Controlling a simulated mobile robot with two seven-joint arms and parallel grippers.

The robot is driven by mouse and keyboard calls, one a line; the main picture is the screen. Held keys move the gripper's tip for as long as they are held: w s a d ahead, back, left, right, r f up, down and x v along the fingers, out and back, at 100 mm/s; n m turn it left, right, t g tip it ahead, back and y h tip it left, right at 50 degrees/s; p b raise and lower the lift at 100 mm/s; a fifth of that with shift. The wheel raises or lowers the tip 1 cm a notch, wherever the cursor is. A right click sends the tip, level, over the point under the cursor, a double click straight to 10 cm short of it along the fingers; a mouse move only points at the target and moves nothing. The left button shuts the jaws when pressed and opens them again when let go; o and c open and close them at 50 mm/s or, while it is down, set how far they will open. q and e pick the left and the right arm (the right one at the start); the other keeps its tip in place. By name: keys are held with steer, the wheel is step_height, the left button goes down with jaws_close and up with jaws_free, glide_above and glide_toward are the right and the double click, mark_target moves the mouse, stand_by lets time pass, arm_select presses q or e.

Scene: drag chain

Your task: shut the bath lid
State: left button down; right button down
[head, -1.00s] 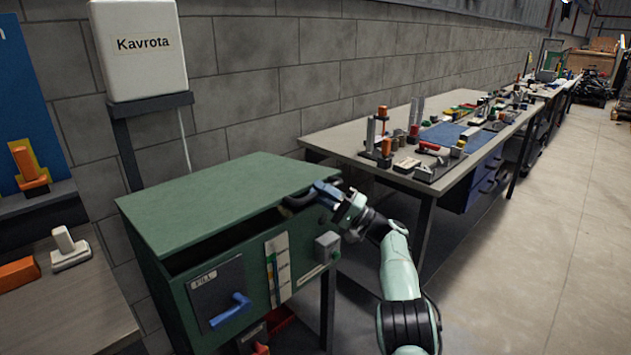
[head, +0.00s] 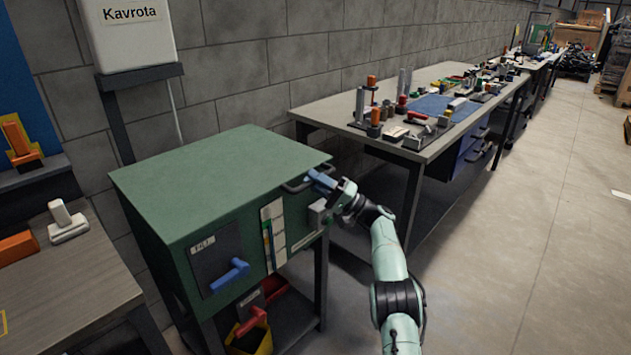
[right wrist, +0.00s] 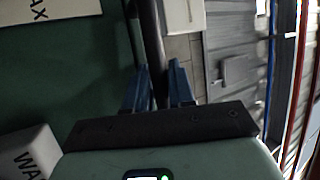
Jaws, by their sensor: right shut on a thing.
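The bath is a green cabinet (head: 205,290) with a flat green lid (head: 215,180) on top. The lid lies level, and no dark gap shows along its front edge. My right gripper (head: 320,180) is at the lid's right end, its blue fingers shut on the dark bar handle (head: 294,187). In the right wrist view the bar (right wrist: 151,45) passes between the two blue fingers (right wrist: 158,92). The fingers hide part of the handle.
The cabinet front has a panel with a blue lever (head: 230,275) and a grey box (head: 318,213). A yellow bin (head: 252,340) is below. A workbench (head: 440,140) with several tools stands behind right. A wooden table (head: 65,285) is at left. Floor at right is clear.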

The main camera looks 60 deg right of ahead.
steer(key=shift+w+f, duration=0.1)
steer(key=shift+f, duration=0.4)
steer(key=c, duration=1.1)
jaws_free()
steer(key=shift+w, duration=0.1)
steer(key=shift+o, duration=0.2)
steer(key=shift+r, duration=0.15)
steer(key=shift+s, duration=0.2)
arm_select(q)
steer(key=shift+t, duration=0.7)
steer(key=w+r, duration=0.1)
steer(key=w+r+p, duration=0.2)
steer(key=shift+w+d, duration=0.25)
steer(key=shift+w, duration=0.1)
arm_select(e)
steer(key=v, duration=1.3)
